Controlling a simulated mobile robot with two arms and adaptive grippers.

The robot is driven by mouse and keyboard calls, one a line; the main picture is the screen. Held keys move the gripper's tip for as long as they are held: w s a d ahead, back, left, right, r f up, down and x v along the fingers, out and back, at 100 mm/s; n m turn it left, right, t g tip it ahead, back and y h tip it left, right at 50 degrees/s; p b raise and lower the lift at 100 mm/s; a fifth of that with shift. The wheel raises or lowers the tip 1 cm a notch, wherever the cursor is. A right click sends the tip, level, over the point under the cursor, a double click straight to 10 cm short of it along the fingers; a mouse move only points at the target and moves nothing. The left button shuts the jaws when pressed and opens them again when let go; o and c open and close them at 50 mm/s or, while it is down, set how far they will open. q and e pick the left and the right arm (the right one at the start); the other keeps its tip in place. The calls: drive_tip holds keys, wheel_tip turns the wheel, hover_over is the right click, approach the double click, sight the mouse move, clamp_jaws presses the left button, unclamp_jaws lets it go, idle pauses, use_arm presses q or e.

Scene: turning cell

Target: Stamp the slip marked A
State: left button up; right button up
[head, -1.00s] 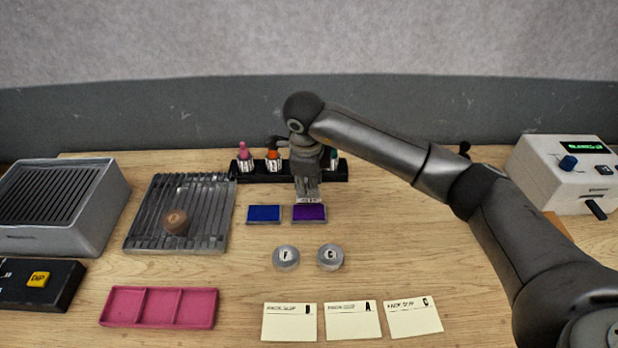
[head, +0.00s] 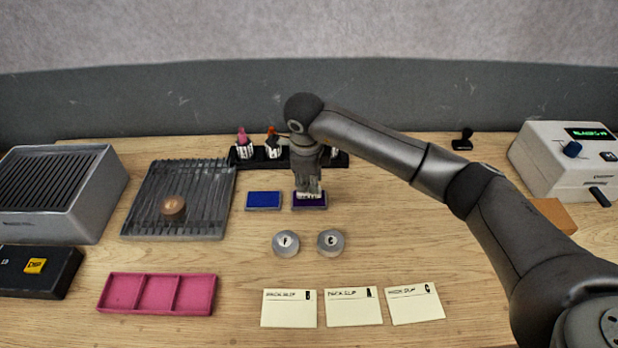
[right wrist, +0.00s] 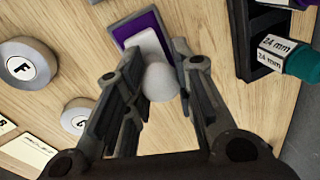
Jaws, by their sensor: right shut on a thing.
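The slip marked A (head: 354,307) lies flat at the front, the middle one of three slips. My right gripper (head: 307,178) is over the purple ink pad (head: 322,206), shut on a stamp. In the right wrist view the stamp (right wrist: 160,82) shows a pale round knob and a white base between my fingers (right wrist: 158,98). Its base is over the purple pad, which also shows in that view (right wrist: 128,34); I cannot tell whether it touches. A blue ink pad (head: 263,200) lies to the left. My left gripper is not in view.
A black rack (head: 258,163) holds pink- and orange-topped stamps and a teal-topped one (right wrist: 300,60). Two round grey discs (head: 286,243) (head: 330,242) lie before the pads. A pink tray (head: 157,294) and a ribbed plate (head: 150,200) are at left, a white device (head: 565,160) at right.

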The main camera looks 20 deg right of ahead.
drive_tip(key=shift+f+b, duration=0.45)
drive_tip(key=shift+f, duration=0.05)
idle(0.5)
drive_tip(key=shift+s+f+b, duration=0.15)
drive_tip(key=shift+b, duration=0.15)
idle(1.4)
drive_tip(key=shift+p+v, duration=0.6)
drive_tip(key=shift+v, duration=0.45)
drive_tip(key=shift+w+d+r+p, duration=0.15)
drive_tip(key=shift+r+p, duration=0.4)
drive_tip(key=shift+r, duration=0.75)
drive_tip(key=shift+w+a+r+p, duration=0.15)
drive_tip(key=shift+r+p, duration=0.35)
drive_tip(key=shift+r, duration=0.8)
drive_tip(key=shift+d, duration=0.1)
drive_tip(key=shift+f, duration=0.1)
